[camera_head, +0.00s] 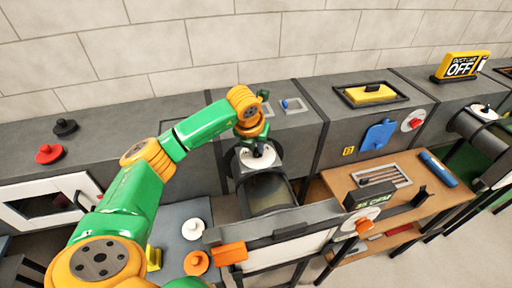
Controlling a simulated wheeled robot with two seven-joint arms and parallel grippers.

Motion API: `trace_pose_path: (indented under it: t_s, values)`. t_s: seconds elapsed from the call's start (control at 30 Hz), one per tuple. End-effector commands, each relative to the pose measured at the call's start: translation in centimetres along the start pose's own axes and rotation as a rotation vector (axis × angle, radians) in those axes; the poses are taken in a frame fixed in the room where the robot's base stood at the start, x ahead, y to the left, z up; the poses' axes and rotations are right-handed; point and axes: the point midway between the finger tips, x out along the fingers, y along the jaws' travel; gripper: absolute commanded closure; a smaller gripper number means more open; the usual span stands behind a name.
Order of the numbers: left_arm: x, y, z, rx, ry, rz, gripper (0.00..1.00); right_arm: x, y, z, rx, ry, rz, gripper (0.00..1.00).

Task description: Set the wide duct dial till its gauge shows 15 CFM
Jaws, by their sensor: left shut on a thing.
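My left gripper (256,149) reaches down onto a white round dial (246,162) on top of a dark grey duct. It is shut on the dial's knob, and its fingers hide most of the knob. A black gauge sign (368,200) on the right shows a small light reading in CFM; the first digit is hard to read, the second looks like 5. I cannot tell from this view whether this gauge belongs to the held dial. My right gripper is not in view.
A second duct at the right carries another white dial (486,114). A sign reading OFF (461,66) stands behind it. A wooden table (330,178) holds a tray of brushes (380,177) and a blue cylinder (438,169). White and orange knobs stand left of the front panel.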

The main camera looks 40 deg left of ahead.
Motion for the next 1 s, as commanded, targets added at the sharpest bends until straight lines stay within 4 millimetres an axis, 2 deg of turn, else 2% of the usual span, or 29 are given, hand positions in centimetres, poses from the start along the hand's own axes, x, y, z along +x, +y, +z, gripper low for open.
trace_pose_path:
  t_s: [0.63,0.67,0.77,1.0]
  values:
    - [-0.13,-0.04,0.19,-0.058,-0.006,0.023,1.00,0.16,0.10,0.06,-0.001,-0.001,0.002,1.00]
    - [-0.13,-0.04,0.19,-0.058,-0.006,0.023,0.82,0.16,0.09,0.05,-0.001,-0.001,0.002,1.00]
    - [-0.11,-0.04,0.16,-0.058,-0.005,0.023,0.55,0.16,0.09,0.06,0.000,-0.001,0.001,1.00]
    - [-0.06,-0.05,0.08,-0.057,-0.002,0.023,0.55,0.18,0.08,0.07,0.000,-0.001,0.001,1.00]
